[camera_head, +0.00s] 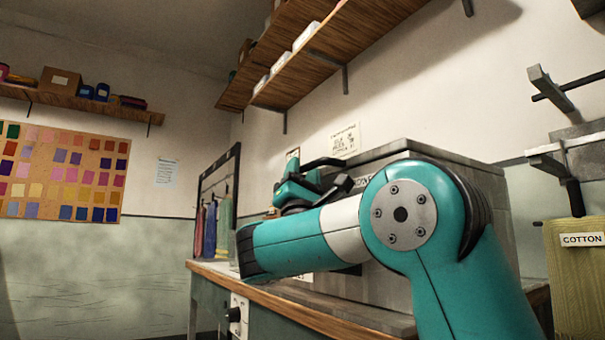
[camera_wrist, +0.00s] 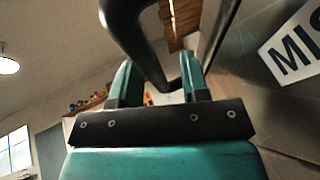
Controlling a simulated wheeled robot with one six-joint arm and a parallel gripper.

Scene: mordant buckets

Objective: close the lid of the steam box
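The grey steam box (camera_head: 440,158) stands on the bench behind my arm, which hides much of its front. Its slab-like lid (camera_head: 400,149) shows along the top; I cannot tell whether a gap is left under it. My gripper (camera_head: 318,183) is at the box's left side, near a dark handle bar (camera_head: 325,162). In the wrist view the two teal fingers (camera_wrist: 157,85) stand apart. The curved dark handle (camera_wrist: 140,45) reaches down into the space between or just beyond them. No firm grip on it shows. A white label reading "MIS" is at the right of the wrist view.
The wooden bench edge (camera_head: 310,308) runs below the box. Dyed cloths (camera_head: 217,228) hang on a rack at the left. A wooden shelf (camera_head: 330,45) hangs above. A "COTTON" bundle (camera_head: 578,270) and wall brackets are at the right.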

